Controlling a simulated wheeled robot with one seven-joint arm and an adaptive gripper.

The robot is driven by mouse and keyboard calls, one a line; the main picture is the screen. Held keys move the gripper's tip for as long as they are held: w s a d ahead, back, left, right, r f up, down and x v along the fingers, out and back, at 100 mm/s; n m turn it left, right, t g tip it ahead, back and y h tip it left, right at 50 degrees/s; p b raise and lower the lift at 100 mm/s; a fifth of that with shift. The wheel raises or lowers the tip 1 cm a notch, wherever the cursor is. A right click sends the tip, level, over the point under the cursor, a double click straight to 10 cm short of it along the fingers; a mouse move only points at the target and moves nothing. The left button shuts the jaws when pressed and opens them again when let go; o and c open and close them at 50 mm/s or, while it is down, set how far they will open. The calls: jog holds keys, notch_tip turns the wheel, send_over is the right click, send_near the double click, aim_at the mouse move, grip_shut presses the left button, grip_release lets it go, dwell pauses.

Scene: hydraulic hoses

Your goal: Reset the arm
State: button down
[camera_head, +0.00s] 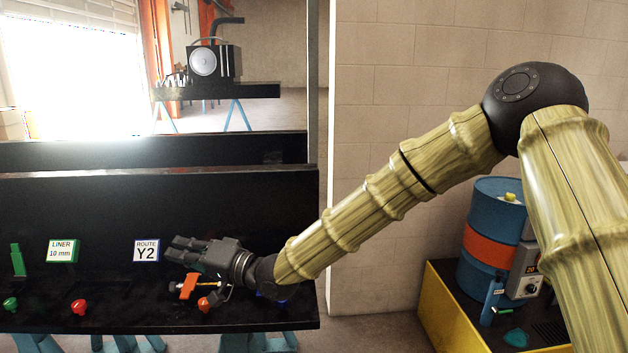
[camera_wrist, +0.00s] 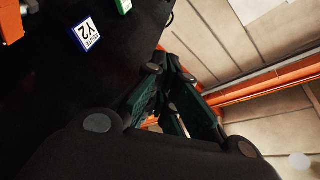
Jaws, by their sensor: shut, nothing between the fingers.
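My arm reaches in from the right in the head view, bamboo-patterned with a black elbow joint. My gripper (camera_head: 178,247) hangs over the black bench, pointing left, just right of and partly below the ROUTE Y2 sign (camera_head: 147,250). It is shut and empty. In the wrist view my gripper (camera_wrist: 165,85) shows its dark green finger pads drawn together at the tips. The ROUTE Y2 sign (camera_wrist: 84,37) is at the upper left there, apart from the fingers.
An orange clamp (camera_head: 188,287) sits just below my gripper. A blue and orange drum (camera_head: 491,235) stands right in a yellow-sided tray (camera_head: 447,318).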

jog(key=s+d+f+m+h, duration=0.1)
jog(key=s+d+f+h, duration=0.2)
jog(key=d+f, duration=0.65)
jog(key=s+d+f+m+h, duration=0.1)
jog(key=s+d+f+h, duration=0.25)
jog(key=f, duration=1.15)
jog(key=s+d+f+m+h, duration=0.1)
jog(key=s+d+f+h, duration=0.1)
jog(key=d+f, duration=0.75)
jog(key=s+d+f+g+h, duration=0.3)
jog(key=s+d+f+h, duration=0.2)
jog(key=s+d+f, duration=0.75)
jog(key=s+d+f+g+h, duration=0.35)
jog(key=s+d+f, duration=0.35)
jog(key=s+d, duration=1)
notch_tip(320, 180, down, 10)
jog(key=a+t+b, duration=0.1)
jog(key=b, duration=0.9)
jog(key=shift+a+n+h, duration=0.2)
jog(key=shift+n+h, duration=0.2)
